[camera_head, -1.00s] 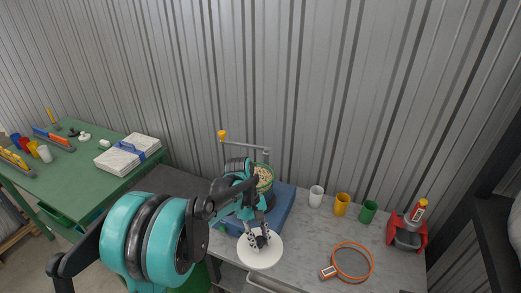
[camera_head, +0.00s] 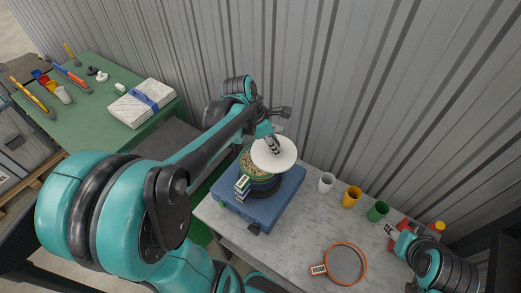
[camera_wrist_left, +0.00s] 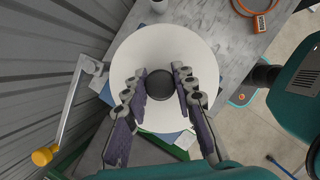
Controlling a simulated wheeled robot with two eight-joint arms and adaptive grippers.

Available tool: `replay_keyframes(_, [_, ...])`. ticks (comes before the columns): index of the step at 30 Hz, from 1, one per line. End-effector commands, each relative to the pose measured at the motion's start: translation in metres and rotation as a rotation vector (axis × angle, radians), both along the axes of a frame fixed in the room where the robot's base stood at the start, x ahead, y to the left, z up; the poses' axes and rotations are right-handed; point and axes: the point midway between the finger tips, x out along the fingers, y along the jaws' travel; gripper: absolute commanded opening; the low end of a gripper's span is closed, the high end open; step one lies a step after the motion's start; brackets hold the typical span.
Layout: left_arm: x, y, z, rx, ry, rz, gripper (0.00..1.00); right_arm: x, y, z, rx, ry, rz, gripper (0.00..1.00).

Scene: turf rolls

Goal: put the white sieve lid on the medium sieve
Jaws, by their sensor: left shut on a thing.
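The white lid (camera_head: 273,153) is a round flat disc with a dark round knob (camera_wrist_left: 152,84). My left gripper (camera_head: 271,146) is shut on this knob, with its fingers on both sides of it in the left wrist view (camera_wrist_left: 160,88). The lid is over the back right part of a round sieve (camera_head: 247,163) with grainy greenish contents and a label, on a blue base (camera_head: 281,207). The lid hides part of the sieve; whether they touch I cannot tell. My right gripper (camera_head: 391,231) is at the right, small in view.
An orange ring with a label (camera_head: 347,263) lies on the grey tabletop (camera_head: 300,235). White (camera_head: 326,182), yellow (camera_head: 351,196) and green (camera_head: 377,211) cups stand behind it. A crank with a yellow knob (camera_wrist_left: 45,155) is near the lid. A green table (camera_head: 90,115) is at the left.

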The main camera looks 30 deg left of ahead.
Motion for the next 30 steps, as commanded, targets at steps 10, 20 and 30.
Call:
replay_keyframes(10, [0.002, 0.056, -0.034, 0.0, 0.0, -0.001, 0.0, 0.0, 0.0, -0.005, 0.0, 0.0, 0.0, 0.47])
replay_keyframes(20, [0.003, 0.057, -0.073, 0.0, 0.0, -0.003, 0.0, 0.0, 0.0, -0.011, 0.0, 0.0, 0.0, 0.47])
replay_keyframes(30, [0.002, 0.057, -0.076, 0.0, 0.0, -0.003, 0.0, 0.0, 0.0, -0.012, 0.0, 0.0, 0.0, 0.47])
